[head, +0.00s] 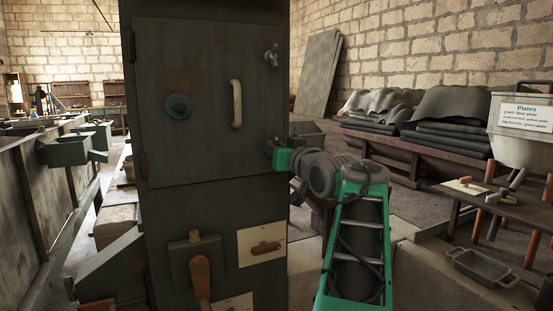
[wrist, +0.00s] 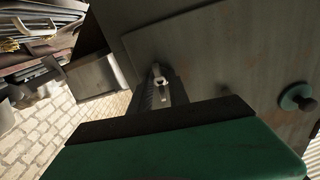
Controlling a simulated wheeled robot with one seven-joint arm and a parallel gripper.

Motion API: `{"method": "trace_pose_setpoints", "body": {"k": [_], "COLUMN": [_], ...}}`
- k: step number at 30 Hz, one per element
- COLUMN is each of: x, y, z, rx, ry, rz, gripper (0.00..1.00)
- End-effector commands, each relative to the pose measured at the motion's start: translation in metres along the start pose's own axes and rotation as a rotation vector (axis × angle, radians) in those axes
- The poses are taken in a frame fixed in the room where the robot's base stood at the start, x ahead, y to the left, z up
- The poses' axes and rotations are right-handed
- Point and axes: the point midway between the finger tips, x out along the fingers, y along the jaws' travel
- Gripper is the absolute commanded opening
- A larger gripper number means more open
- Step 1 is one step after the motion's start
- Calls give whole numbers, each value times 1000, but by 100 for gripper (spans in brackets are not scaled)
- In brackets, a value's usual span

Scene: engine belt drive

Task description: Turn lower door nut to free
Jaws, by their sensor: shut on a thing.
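The grey metal door (head: 205,100) is closed on the front of the dark cabinet, with a pale handle (head: 236,104). The upper door nut (head: 272,55), a small wing-shaped piece, sits at the door's top right. My green gripper (head: 269,150) reaches the door's lower right edge and is shut on the lower door nut. In the head view my gripper hides that nut. In the wrist view a small pale part of the lower door nut (wrist: 157,82) shows at my dark fingertips, close to the door face. I cannot tell how far it is turned.
A round teal knob (head: 178,106) stands out from the door. Below are a brown lever (head: 201,277) and a pale plate with a red handle (head: 265,247). At right are a low table (head: 490,205) and a grey tray (head: 482,267) on the floor.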

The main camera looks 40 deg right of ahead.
Motion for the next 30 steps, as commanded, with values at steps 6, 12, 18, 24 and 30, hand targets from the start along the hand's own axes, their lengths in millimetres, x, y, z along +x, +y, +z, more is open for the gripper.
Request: {"method": "trace_pose_setpoints", "body": {"k": [6,12,18,24,30], "x": [0,0,0,0,0], "y": [0,0,0,0,0], "z": [2,1,0,0,0], "rx": [-75,-100,-102,-101,-101], "ry": [0,-1,-1,-1,-1], "rz": [0,0,0,0,0], "gripper": [0,0,0,26,42]}}
